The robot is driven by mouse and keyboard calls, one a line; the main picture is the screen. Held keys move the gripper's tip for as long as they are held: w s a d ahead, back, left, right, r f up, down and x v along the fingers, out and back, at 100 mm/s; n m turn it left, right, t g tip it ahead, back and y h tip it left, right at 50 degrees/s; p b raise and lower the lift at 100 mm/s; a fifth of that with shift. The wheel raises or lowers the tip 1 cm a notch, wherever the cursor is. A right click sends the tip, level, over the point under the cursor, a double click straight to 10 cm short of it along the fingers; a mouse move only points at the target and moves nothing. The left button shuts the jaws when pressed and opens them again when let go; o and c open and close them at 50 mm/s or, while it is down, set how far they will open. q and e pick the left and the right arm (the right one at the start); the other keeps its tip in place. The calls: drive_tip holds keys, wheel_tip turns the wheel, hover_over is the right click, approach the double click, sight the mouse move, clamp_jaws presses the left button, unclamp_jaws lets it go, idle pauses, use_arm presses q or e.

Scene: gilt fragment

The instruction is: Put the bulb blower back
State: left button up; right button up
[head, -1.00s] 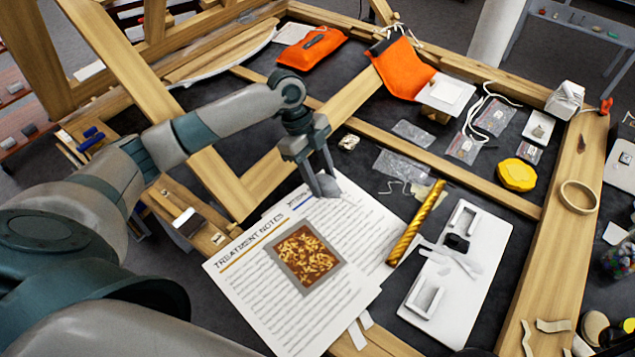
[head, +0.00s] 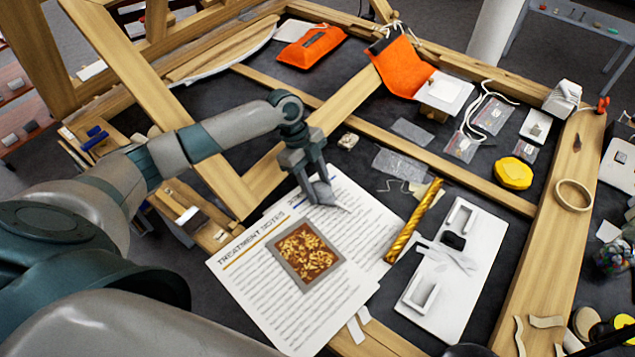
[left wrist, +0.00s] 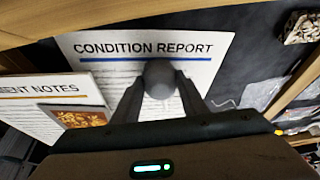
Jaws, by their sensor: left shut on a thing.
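The bulb blower (head: 322,193) is a grey rounded bulb with a thin pointed nozzle toward the lower right in the head view. My left gripper (head: 312,188) is shut on it, over the upper part of the printed sheets. In the left wrist view the bulb (left wrist: 159,80) sits between the two dark fingers (left wrist: 160,92), in front of the condition report (left wrist: 200,46). I cannot tell its exact height above the paper. A white tray (head: 474,290) with raised open-topped holders and a small black piece lies to the right. My right gripper is not in view.
The treatment notes (head: 250,290) lie at the front of the table. A gilt rod (head: 414,220) lies between the sheets and the white tray. Wooden frame bars (head: 445,160) cross the dark surface. An orange pouch (head: 400,68) and yellow lump (head: 513,173) stand farther off.

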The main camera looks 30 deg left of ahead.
use_arm(q)
drive_tip(key=shift+f, duration=0.15)
drive_tip(key=o, duration=1.1)
drive_tip(key=shift+o, duration=0.2)
drive_tip(key=shift+r, duration=0.2)
drive_tip(key=shift+w+a+r+b, duration=0.1)
drive_tip(key=shift+a+r+b, duration=0.15)
drive_tip(key=shift+r, duration=0.2)
drive_tip(key=b+v, duration=0.3)
drive_tip(key=v, duration=0.8)
